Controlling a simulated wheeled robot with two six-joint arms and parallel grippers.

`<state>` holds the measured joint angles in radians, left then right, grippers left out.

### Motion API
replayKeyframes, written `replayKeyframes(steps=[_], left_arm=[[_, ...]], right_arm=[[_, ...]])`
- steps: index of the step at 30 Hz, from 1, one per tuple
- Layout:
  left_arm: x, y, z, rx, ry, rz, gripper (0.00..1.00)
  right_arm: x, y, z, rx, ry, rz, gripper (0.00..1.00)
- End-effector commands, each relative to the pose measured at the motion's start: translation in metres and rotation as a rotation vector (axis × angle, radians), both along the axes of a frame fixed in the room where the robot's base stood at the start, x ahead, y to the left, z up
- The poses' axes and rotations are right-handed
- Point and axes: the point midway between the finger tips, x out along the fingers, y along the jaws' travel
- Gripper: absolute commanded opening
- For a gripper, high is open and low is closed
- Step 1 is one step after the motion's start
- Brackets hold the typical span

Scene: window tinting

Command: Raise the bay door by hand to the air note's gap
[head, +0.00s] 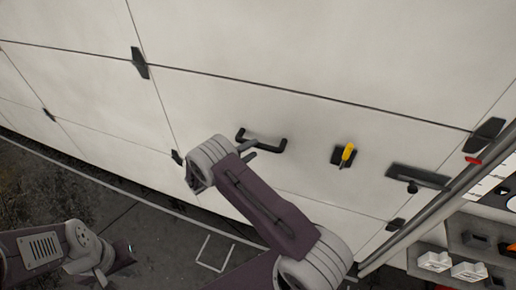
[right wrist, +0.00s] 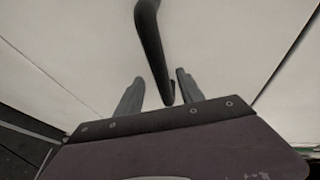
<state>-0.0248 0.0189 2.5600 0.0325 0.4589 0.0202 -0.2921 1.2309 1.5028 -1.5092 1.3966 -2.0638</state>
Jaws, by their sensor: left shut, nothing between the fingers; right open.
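The bay door (head: 300,50) is a wall of pale panels with dark seams and hinges. Its lower edge runs along the floor; I cannot make out a gap under it. A dark bar handle (head: 268,149) is fixed low on the door. My right gripper (right wrist: 158,92) is open at this handle. In the right wrist view the handle (right wrist: 150,40) runs down between the two grey fingers, with no clear grip on it. In the head view my right wrist hides part of that gripper. My left gripper (head: 125,254) is shut and empty, low over the floor at the left.
A yellow-handled latch (head: 347,154) and a dark bracket with a knob (head: 415,178) sit right of the handle. A metal rail (head: 440,205) borders the door at right. Beyond it are a white marked sheet (head: 488,186) and a shelf with white items (head: 468,271). Dark floor lies lower left.

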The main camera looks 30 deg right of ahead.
Motion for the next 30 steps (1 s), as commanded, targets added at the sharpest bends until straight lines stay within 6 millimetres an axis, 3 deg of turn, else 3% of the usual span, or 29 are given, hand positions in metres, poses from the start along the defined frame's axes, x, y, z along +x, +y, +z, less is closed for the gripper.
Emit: replayKeyframes(steps=[3, 8, 23, 25, 28, 30], left_arm=[[0.0, 0.0, -0.011, 0.0, 0.0, 0.0, 0.0], [0.0, 0.0, -0.014, 0.0, 0.0, 0.0, 0.0], [0.0, 0.0, -0.014, 0.0, 0.0, 0.0, 0.0], [0.0, 0.0, -0.02, 0.0, 0.0, 0.0, 0.0], [0.0, 0.0, -0.032, 0.0, 0.0, 0.0, 0.0], [0.0, 0.0, -0.044, 0.0, 0.0, 0.0, 0.0]], right_arm=[[-0.007, 0.025, 0.001, 0.001, 0.0, 0.003, 0.45], [-0.013, 0.042, 0.005, 0.001, 0.002, 0.001, 0.45], [-0.014, 0.044, 0.007, 0.001, 0.003, -0.002, 0.45], [-0.013, 0.037, 0.006, 0.005, -0.008, -0.019, 0.45], [-0.004, 0.018, 0.039, 0.044, -0.108, -0.071, 0.45], [-0.018, -0.007, 0.068, 0.083, -0.169, -0.154, 0.45]])
